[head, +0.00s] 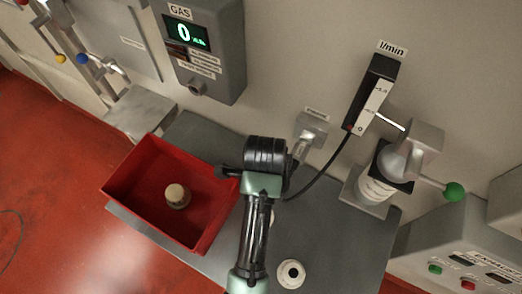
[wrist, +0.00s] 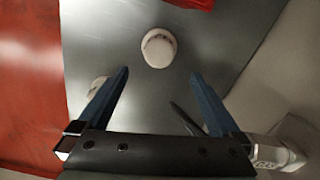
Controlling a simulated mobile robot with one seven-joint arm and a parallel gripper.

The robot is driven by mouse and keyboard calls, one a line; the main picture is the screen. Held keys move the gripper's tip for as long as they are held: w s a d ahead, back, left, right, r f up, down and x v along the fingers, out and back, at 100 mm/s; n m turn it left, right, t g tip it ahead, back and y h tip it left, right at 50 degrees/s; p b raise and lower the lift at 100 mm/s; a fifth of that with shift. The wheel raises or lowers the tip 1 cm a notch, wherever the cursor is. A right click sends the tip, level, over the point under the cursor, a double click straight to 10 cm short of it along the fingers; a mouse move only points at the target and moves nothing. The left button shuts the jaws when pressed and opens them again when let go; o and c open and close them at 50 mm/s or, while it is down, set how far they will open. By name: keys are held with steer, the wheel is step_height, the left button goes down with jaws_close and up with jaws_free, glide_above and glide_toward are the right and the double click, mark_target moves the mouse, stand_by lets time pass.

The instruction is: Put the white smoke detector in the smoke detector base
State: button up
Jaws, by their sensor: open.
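A white round, domed piece with a dark band, which looks like the white smoke detector (wrist: 158,48), lies on the grey counter beyond my fingertips in the wrist view. In the head view only a sliver of it (head: 274,215) shows beside my arm. A second white round piece with a dark centre, perhaps the smoke detector base (head: 291,273), sits at the counter's front edge in the head view. It is partly behind my left finger in the wrist view (wrist: 98,84). My gripper (wrist: 159,76) is open and empty above the counter. In the head view my arm hides its fingertips.
A red tray (head: 126,184) at the left of the counter (head: 337,243) holds a beige round piece (head: 177,196). Along the wall are a gas meter (head: 226,50), a flow meter with a black hose (head: 372,95) and a green-knobbed lever device (head: 412,150).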

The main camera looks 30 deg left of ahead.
step_height(320, 180, down, 10)
steer(key=shift+s+r+p, duration=0.15)
steer(key=shift+r+p, duration=0.05)
steer(key=shift+p, duration=0.6)
jaws_close()
step_height(320, 180, up, 10)
steer(key=shift+r+b, duration=0.1)
steer(key=shift+b, duration=0.45)
steer(key=w+d+f+n+b, duration=0.1)
steer(key=d+n+b, duration=0.1)
steer(key=d+n, duration=0.3)
steer(key=w+d+f+n+b, duration=0.1)
steer(key=d+n, duration=0.4)
steer(key=n, duration=0.6)
steer(key=shift+w+d+f+b, duration=0.15)
steer(key=shift+w+f+b, duration=0.1)
steer(key=shift+f+b, duration=0.3)
